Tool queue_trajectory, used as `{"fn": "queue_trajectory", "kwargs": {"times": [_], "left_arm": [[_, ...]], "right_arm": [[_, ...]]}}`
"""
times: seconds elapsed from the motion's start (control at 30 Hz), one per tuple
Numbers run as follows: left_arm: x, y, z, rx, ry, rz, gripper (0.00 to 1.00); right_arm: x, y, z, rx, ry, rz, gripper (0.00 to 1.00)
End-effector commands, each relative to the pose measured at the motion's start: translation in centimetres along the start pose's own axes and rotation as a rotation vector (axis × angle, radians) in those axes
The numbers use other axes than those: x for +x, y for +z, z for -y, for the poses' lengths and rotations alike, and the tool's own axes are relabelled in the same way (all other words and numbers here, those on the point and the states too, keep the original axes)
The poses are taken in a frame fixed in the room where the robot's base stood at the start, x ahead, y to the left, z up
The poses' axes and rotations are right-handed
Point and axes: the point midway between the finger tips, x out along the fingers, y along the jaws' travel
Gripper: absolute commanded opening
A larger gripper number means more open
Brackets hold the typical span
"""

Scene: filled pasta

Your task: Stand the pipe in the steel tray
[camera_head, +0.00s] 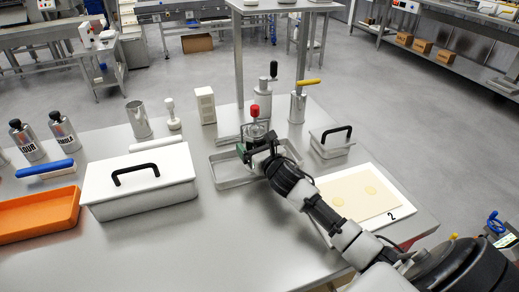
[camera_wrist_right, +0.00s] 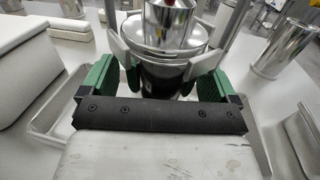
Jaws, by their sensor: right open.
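The steel tray (camera_head: 236,184) lies on the table in the middle of the head view. A steel cylinder with a red knob (camera_head: 254,111), which I take to be the pipe, is upright at the tray. In the right wrist view the cylinder (camera_wrist_right: 172,35) stands between my fingers, and the tray's rim (camera_wrist_right: 66,98) shows on both sides. My right gripper (camera_wrist_right: 164,56) is open around it, one finger on each side; I cannot tell whether they touch it. The cylinder's lower end is hidden by my gripper. My left gripper is out of view.
A white lidded box (camera_head: 140,185) stands left of the tray. A small lidded box (camera_head: 332,142) and a white board with dough (camera_head: 360,198) are to the right. A yellow-handled canister (camera_head: 297,108) and a shelf post (camera_head: 239,62) stand behind.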

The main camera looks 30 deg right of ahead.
Motion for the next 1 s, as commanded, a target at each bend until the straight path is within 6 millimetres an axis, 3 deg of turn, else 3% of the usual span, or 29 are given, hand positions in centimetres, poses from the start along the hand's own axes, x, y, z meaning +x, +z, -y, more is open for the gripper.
{"fn": "queue_trajectory", "kwargs": {"times": [0.17, 0.4, 0.6, 0.8, 1.0], "left_arm": [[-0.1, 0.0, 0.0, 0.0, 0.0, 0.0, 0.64], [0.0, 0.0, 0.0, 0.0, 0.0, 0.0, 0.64], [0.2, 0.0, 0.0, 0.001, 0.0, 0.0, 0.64], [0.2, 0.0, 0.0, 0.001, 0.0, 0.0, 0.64], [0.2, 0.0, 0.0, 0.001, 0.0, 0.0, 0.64]], "right_arm": [[-2.1, 0.0, 0.0, -0.001, 0.001, -0.003, 0.9], [-7.3, -0.1, 0.0, -0.001, 0.001, -0.003, 0.9], [-10.6, 0.0, 0.0, 0.0, 0.0, -0.001, 0.9], [-11.9, 0.1, 0.0, 0.0, 0.0, 0.0, 0.9], [-12.0, 0.2, 0.0, 0.0, 0.0, 0.001, 0.9]]}}
